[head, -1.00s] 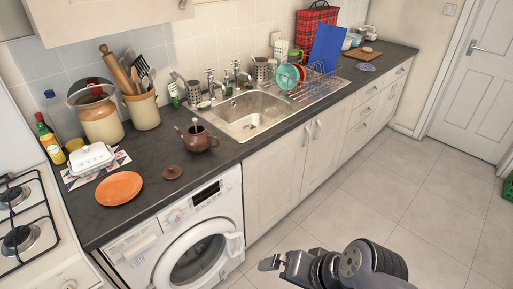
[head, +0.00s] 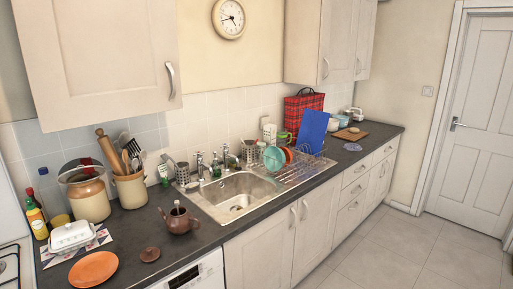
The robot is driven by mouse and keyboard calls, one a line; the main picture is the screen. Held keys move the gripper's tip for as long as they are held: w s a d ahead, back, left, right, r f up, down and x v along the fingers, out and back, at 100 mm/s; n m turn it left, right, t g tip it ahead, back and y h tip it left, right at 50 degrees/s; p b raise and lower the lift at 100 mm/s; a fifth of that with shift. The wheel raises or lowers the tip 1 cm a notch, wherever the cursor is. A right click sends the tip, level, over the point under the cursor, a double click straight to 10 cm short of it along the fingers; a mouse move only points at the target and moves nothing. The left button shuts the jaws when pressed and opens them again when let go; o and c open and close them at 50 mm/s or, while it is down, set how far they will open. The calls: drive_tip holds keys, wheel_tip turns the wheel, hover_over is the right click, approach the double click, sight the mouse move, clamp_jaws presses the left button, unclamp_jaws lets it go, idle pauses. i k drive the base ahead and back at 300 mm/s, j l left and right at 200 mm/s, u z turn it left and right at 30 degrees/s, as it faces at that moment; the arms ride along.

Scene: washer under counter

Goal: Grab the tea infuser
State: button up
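A brown teapot (head: 180,222) stands on the dark counter in front of the sink's left end. Its lid (head: 150,254) lies on the counter beside it. A thin upright piece (head: 177,205) sticks up from the open top of the teapot. It may be the handle of the tea infuser, but the rest is hidden inside the pot and too small to tell. My gripper is not in view.
An orange plate (head: 93,269) and a white butter dish (head: 71,235) are left of the lid. A utensil crock (head: 131,189) stands behind, and the sink (head: 240,196) is right of the teapot. The floor (head: 400,255) at the right is clear.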

sight(177, 203)
drive_tip(key=k+j, duration=0.15)
drive_tip(key=i+j+z, duration=0.2)
drive_tip(key=i+j, duration=1)
drive_tip(key=i, duration=0.15)
